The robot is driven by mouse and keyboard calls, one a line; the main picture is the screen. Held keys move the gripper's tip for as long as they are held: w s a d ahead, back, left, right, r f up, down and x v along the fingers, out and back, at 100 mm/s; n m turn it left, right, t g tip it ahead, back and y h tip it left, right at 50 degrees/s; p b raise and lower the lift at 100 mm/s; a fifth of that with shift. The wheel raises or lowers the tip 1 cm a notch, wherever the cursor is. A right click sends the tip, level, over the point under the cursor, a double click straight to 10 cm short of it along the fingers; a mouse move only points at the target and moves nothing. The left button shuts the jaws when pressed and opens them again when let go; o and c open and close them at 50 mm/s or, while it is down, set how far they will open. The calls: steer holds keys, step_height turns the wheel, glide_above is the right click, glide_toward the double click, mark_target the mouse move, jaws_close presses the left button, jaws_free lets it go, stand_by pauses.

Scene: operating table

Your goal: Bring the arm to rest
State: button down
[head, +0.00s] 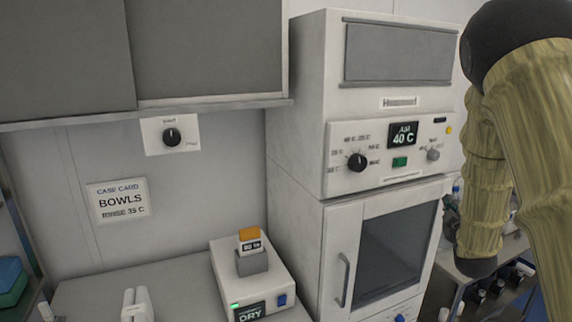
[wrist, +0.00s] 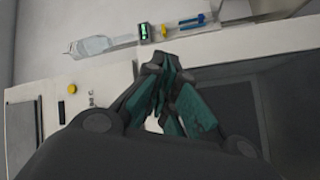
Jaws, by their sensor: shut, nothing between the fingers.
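My arm, in a yellowish sleeve, hangs down the right side of the head view. My gripper (wrist: 160,72) fills the lower middle of the wrist view. Its dark fingers with green pads meet at the tips, and nothing shows between them. In the head view the gripper end is mostly hidden behind the arm, near the right side of the white cabinet (head: 310,75).
The cabinet has a control panel (head: 345,180) reading 40 C and a dark-windowed door (head: 398,255). A small device marked DRY (head: 228,270) stands on the left counter (head: 85,300). Bottles (head: 497,287) sit on a rack at lower right. In the wrist view, a clear bag (wrist: 92,46) lies beyond the fingertips.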

steer(key=s+a+f+m+g+y, duration=0.15)
steer(key=s+a+f+g, duration=0.35)
steer(key=f, duration=0.8)
steer(key=s+a+f+m+g+y, duration=0.15)
steer(key=s+a+f, duration=0.25)
steer(key=s+f, duration=0.55)
steer(key=s+a+f+m+g, duration=0.2)
steer(key=s+a+f+g, duration=0.15)
steer(key=f, duration=1.15)
steer(key=s+a+f+m+g+y, duration=0.1)
steer(key=s+a+f, duration=0.3)
steer(key=s, duration=0.7)
steer(key=s+a+f+m+g, duration=0.1)
steer(key=s+a+f+g, duration=0.3)
steer(key=s, duration=0.7)
steer(key=s+a+f+m+g+y+b, duration=0.1)
steer(key=s+a+f, duration=0.4)
steer(key=s, duration=0.6)
step_height(320, 180, down, 2)
steer(key=shift+a+f+m+g+y, duration=0.25)
steer(key=shift+m+g, duration=0.25)
steer(key=shift+g, duration=0.6)
steer(key=shift+s+d+r, duration=0.1)
